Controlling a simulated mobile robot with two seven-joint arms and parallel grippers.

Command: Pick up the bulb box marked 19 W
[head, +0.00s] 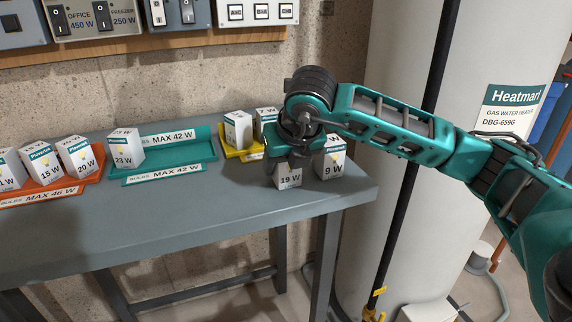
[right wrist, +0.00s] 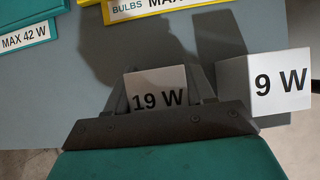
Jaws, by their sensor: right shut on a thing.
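The bulb box marked 19 W (head: 289,179) is a small white carton near the right end of the grey table. My right gripper (head: 291,160) is over it from above and shut on it. In the right wrist view the 19 W box (right wrist: 158,90) shows between the dark fingers of the gripper (right wrist: 160,108). The head view hides its top behind the gripper. Whether it still touches the table is hard to tell. My left gripper is not in view.
A 9 W box (head: 331,160) stands close on the right of the 19 W box. A yellow tray (head: 231,151) with boxes is behind left. A teal tray (head: 190,155) has a 23 W box (head: 124,151). An orange tray (head: 60,187) holds several boxes. The front table (head: 200,225) is clear.

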